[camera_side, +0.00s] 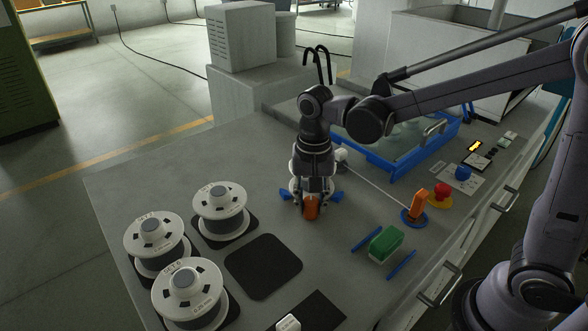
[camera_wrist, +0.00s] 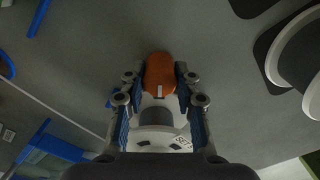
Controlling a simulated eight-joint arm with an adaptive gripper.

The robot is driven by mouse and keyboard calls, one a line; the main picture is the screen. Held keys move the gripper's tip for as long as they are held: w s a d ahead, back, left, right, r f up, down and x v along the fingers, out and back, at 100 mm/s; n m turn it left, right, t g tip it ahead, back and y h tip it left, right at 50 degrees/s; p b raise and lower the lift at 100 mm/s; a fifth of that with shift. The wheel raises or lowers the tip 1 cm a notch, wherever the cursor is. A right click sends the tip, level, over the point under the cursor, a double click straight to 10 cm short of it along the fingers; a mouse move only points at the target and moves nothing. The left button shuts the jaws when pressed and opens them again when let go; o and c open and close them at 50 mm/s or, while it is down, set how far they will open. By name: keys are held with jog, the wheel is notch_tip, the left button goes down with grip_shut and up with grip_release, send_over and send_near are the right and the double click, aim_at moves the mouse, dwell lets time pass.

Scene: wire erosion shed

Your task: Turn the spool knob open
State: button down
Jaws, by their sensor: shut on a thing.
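The orange spool knob (camera_side: 311,208) shows below my gripper (camera_side: 313,188) in the side view. In the wrist view the knob (camera_wrist: 160,68) lies between the two fingertips of my gripper (camera_wrist: 160,85), with a small pale mark near its lower end. My gripper is shut on it. Behind the knob is a white and grey spool-like body (camera_wrist: 155,138) with lettering, partly hidden by the fingers. Blue parts stick out on both sides of the gripper in the side view. How far the knob is turned cannot be told.
White spools (camera_side: 220,202) stand at the left on dark pads, beside an empty dark pad (camera_side: 263,266). To the right are an orange lever (camera_side: 418,204) on a blue base, a red button (camera_side: 442,190), a green block (camera_side: 386,243) and a blue-framed tank (camera_side: 380,160). A thin wire crosses the bench.

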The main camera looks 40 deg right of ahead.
jog(key=n, duration=1.1)
dwell(0.3)
jog(key=shift+n, duration=0.4)
jog(key=c, duration=1)
grip_release()
jog(key=shift+m, duration=0.3)
